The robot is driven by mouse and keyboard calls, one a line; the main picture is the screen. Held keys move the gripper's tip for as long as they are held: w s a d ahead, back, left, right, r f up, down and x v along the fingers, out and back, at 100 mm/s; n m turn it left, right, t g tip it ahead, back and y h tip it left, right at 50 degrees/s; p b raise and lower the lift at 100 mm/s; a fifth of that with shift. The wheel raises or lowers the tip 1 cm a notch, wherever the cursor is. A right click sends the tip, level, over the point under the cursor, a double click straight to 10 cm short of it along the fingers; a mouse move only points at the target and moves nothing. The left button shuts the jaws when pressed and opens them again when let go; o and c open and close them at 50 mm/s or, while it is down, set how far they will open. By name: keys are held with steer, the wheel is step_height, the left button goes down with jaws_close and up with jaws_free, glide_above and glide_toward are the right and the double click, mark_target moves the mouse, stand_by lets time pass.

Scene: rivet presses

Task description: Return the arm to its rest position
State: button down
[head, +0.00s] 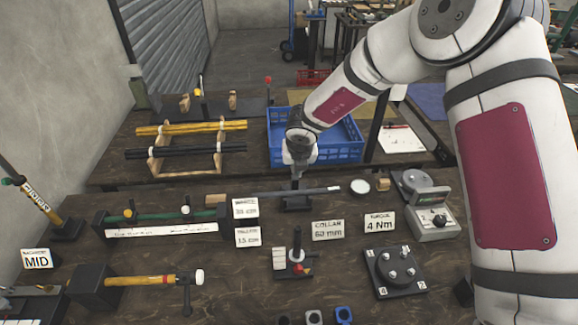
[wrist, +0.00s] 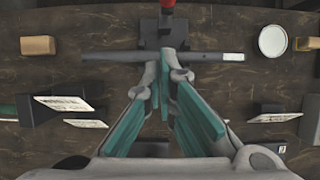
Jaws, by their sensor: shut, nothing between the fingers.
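My arm reaches from the upper right to the middle of the table in the head view. My gripper (head: 297,176) points down over a dark rod (head: 258,193) and the black block (head: 297,203) under it. In the wrist view my gripper (wrist: 168,78) has its teal-lined fingers close together at the tips, with nothing seen between them. The rod (wrist: 215,56) runs crosswise just beyond the fingertips. Whether the fingertips touch the rod or block I cannot tell.
A blue crate (head: 350,150) stands behind my gripper. A wooden rack (head: 185,160) holds yellow and black rods at left. A round black fixture (head: 396,272), a torque device (head: 433,218) and a small stand (head: 296,262) are in front. Label cards (head: 328,230) stand close by.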

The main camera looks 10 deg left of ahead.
steer(key=w+d+r+n+t+y, duration=0.1)
steer(key=r+n, duration=0.2)
steer(key=r, duration=0.5)
steer(key=d+r+n+t+b, duration=0.1)
steer(key=r+n+t, duration=0.15)
steer(key=r, duration=0.45)
steer(key=w+d+r+n+t+y, duration=0.1)
steer(key=r+n, duration=0.2)
steer(key=r, duration=0.5)
steer(key=s+d+r+n+y, duration=0.25)
steer(key=s+r+n, duration=0.25)
steer(key=r+n, duration=0.3)
steer(key=s+d+f+n+g+h, duration=0.1)
steer(key=s+d+n+g+h, duration=0.1)
steer(key=s+d+n, duration=0.6)
steer(key=s+d+f+n+g+h, duration=0.1)
steer(key=s+d+n+h, duration=0.2)
steer(key=s+d+n, duration=0.5)
steer(key=s+d, duration=0.7)
steer(key=s, duration=0.5)
steer(key=shift+g+h+b, duration=0.35)
